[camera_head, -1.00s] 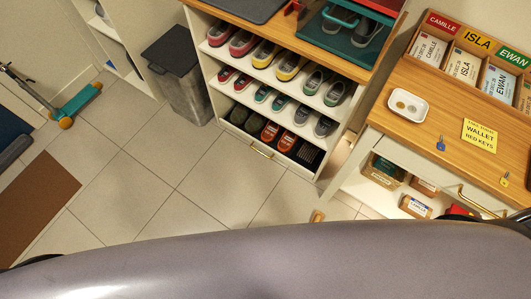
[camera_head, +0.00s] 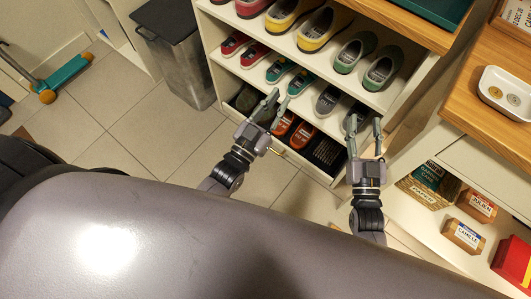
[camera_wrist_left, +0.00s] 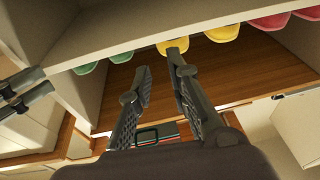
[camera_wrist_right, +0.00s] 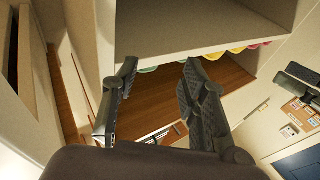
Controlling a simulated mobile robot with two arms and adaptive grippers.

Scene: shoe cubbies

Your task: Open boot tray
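The boot tray (camera_head: 316,170) is the low white-fronted tier at the bottom of the shoe cubby in the head view. A small part of its brass handle (camera_head: 277,151) shows beside my left gripper. Orange shoes (camera_head: 300,135) and a black ribbed item (camera_head: 325,152) stand in the bottom tier. My left gripper (camera_head: 277,104) is open and empty, in front of the cubby's lower shelves in the picture. My right gripper (camera_head: 365,128) is open and empty near the cubby's right side. Both wrist views show parted fingers with nothing between them.
Shelves above hold several pairs of colored shoes (camera_head: 313,28). A grey bin (camera_head: 178,60) stands left of the cubby. A side unit at right carries a white dish (camera_head: 506,92) and holds boxes (camera_head: 430,184) below. Floor (camera_head: 165,135) left of my left gripper is clear.

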